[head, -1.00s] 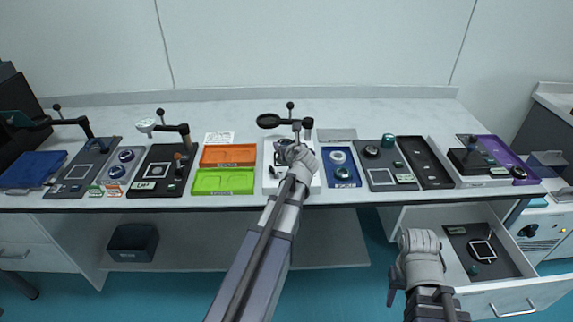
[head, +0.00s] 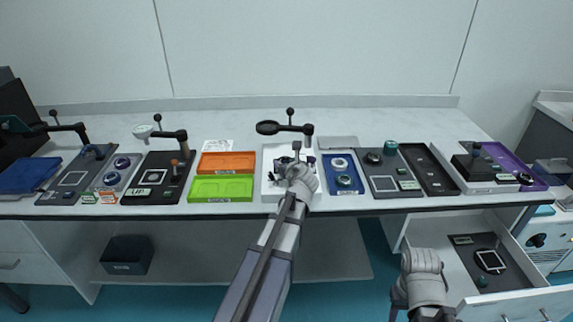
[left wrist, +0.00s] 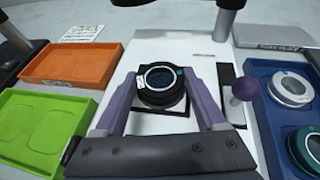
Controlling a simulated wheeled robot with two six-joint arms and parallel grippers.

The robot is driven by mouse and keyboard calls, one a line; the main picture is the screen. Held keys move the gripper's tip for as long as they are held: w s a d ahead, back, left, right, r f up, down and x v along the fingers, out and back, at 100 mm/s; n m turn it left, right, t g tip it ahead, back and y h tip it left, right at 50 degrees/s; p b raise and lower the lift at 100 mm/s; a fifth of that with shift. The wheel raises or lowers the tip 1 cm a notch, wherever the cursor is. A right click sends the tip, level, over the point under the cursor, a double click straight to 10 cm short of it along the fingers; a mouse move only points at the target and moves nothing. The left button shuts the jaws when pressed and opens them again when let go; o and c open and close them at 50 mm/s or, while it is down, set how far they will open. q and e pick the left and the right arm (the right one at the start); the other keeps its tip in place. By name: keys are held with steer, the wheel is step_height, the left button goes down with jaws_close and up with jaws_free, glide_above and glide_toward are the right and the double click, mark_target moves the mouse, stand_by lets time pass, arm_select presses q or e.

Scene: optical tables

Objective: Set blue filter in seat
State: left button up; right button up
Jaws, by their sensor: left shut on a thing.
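My left gripper (left wrist: 160,90) is shut on the blue filter (left wrist: 161,80), a round black-rimmed disc with a dark blue face and a teal mark. The filter lies flat between the two purple fingers, over a black square part (left wrist: 176,108) on the white board (left wrist: 206,56). I cannot tell whether it touches that part. In the head view, my left gripper (head: 291,161) is over the white board (head: 270,190) and mostly covers the filter. Part of my right arm shows low at right; its fingers cannot be made out.
An orange tray (left wrist: 72,62) and a green tray (left wrist: 38,122) lie left of the board. A blue tray (left wrist: 262,70) with two round filters is at right. A magnifier (head: 268,128) on an arm stands behind. A purple knob (left wrist: 246,88) rises beside the right finger. A drawer (head: 510,300) is open.

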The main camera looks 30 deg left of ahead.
arm_select(q)
steer(key=o, duration=1.4)
steer(key=shift+f, duration=0.1)
steer(key=shift+c, duration=0.2)
steer(key=shift+s+r, duration=0.1)
steer(key=shift+r, duration=0.2)
steer(key=p+v, duration=0.4)
steer(key=v, duration=0.7)
steer(key=shift+s+d+p, duration=0.3)
steer(key=shift+p, duration=0.1)
